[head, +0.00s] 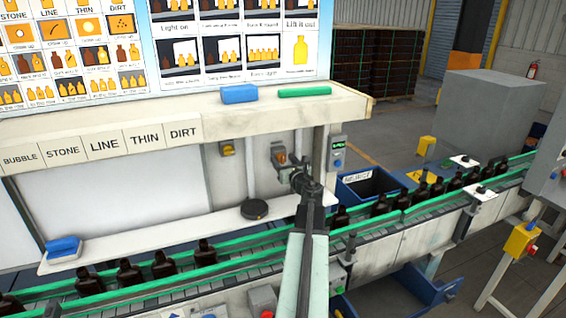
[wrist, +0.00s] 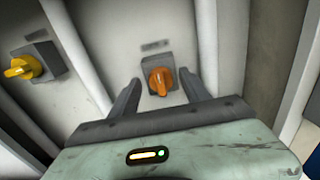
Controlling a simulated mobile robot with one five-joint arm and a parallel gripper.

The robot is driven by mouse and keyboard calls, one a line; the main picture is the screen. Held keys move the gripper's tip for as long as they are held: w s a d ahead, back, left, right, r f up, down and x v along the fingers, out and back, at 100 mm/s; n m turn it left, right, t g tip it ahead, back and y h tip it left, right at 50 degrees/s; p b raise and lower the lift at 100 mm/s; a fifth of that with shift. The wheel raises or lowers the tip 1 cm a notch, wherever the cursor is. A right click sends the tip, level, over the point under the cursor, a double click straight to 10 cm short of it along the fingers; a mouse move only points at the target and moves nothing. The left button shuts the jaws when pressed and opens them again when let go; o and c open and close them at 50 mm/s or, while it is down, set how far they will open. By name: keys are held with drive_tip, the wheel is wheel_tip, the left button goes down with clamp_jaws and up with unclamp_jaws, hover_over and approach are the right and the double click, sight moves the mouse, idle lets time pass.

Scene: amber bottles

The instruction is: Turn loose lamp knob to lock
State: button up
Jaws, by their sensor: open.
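An orange rotary knob (wrist: 160,81) on a grey square plate sits on the pale wall panel, and it also shows in the head view (head: 281,157). A yellow knob (wrist: 22,67) on a dark box is to its left, also in the head view (head: 227,149). I cannot read a label that says which one is the lamp knob. My gripper (wrist: 160,84) is open, with one finger on each side of the orange knob in the wrist view. I cannot tell whether the fingers touch it. In the head view my gripper (head: 296,176) reaches toward the orange knob.
A conveyor with green rails (head: 240,262) carries several dark bottles (head: 380,204) below my arm. A shelf above holds a blue block (head: 239,94) and a green bar (head: 305,91). A small control box (head: 337,153) is right of the orange knob. A round black object (head: 255,209) lies below.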

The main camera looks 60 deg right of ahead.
clamp_jaws()
drive_tip(key=shift+a+f, duration=0.1)
drive_tip(key=shift+a, duration=0.05)
drive_tip(key=shift+m, duration=1.1)
drive_tip(key=m, duration=0.6)
drive_tip(key=shift+d, duration=0.2)
drive_tip(key=m, duration=0.4)
drive_tip(key=shift+m, duration=0.4)
drive_tip(key=m, duration=0.4)
drive_tip(key=shift+m, duration=0.4)
